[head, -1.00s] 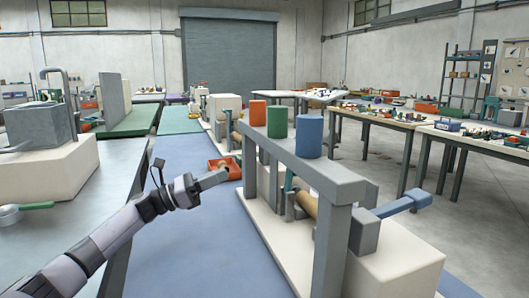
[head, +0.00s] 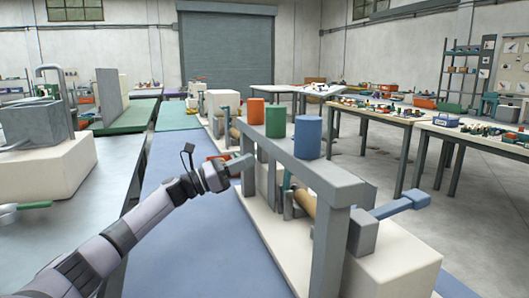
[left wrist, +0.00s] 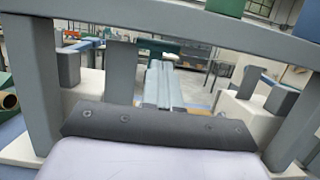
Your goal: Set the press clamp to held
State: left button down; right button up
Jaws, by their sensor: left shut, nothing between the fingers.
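The spiral winder's grey frame (head: 315,170) stands on a cream base on the blue mat, with orange, green and blue cylinders on its top beam. A blue lever (head: 400,207) sticks out from a grey block (head: 363,232) at its near right end. A tan roll (head: 302,203) lies behind the frame. I cannot tell for sure which part is the press clamp; no label shows. My left gripper (head: 241,164) is shut and empty at the frame's far left end. In the left wrist view its shut fingers (left wrist: 160,84) point under the grey top beam (left wrist: 190,27). My right gripper is not in view.
A red-orange tray (head: 222,160) lies on the blue mat (head: 195,235), partly hidden behind my left gripper. The mat left of the winder is clear. A grey bench with a cream block (head: 45,172) stands at left. Tables with small parts stand at right.

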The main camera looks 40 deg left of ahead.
pick_arm(q)
jog(key=shift+p+x, duration=0.65)
jog(key=shift+x, duration=2.3)
jog(key=p, duration=0.1)
jog(key=w+g+p, duration=0.1)
jog(key=shift+w+d+r+y+p, duration=0.25)
jog(key=shift+d+r+y+p, duration=0.1)
jog(key=shift+d+y+p, duration=0.05)
jog(key=shift+s, duration=0.1)
